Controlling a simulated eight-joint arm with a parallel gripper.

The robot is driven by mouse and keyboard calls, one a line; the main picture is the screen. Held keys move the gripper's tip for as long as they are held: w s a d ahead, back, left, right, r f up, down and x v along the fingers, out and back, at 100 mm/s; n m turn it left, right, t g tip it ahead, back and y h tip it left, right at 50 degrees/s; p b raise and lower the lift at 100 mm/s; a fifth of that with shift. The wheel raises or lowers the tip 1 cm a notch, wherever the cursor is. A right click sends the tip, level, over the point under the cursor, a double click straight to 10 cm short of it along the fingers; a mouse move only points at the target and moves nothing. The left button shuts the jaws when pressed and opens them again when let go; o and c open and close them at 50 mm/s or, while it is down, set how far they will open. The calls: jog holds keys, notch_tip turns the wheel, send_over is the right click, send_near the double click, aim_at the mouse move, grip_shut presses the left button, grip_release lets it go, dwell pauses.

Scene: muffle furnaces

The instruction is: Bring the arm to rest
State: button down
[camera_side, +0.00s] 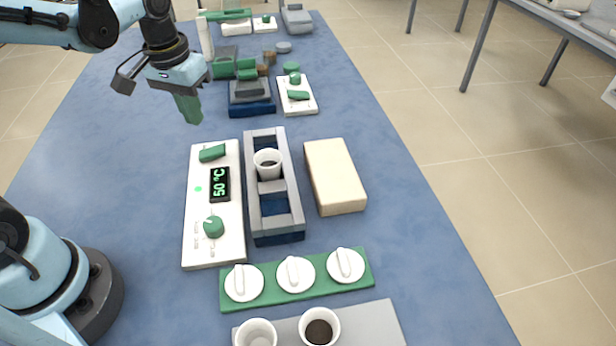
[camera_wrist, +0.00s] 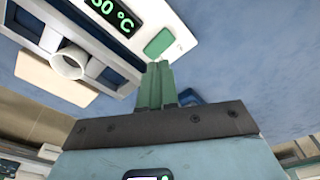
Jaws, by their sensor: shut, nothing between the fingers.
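My gripper (camera_side: 189,108) hangs in the air above the blue table, at the upper left in the side view. Its green fingers point down and are closed with nothing between them. They also show closed in the wrist view (camera_wrist: 155,85). The gripper is apart from everything, behind and left of the white control panel (camera_side: 229,180), which reads "50 °C". A white crucible (camera_side: 267,164) stands in the grey furnace block (camera_side: 284,187) beside that panel.
A beige block (camera_side: 334,176) lies right of the furnace block. A green rack (camera_side: 333,288) with white lids and a grey tray (camera_side: 380,322) with two cups are at the front. More devices (camera_side: 252,88) stand behind. The blue table (camera_side: 125,150) is clear at left.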

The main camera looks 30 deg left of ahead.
jog(key=s+d+r+m+t, duration=0.2)
jog(key=s+d+t, duration=0.1)
jog(key=t, duration=0.3)
jog(key=shift+s+d, duration=0.35)
jog(key=shift+s, duration=0.4)
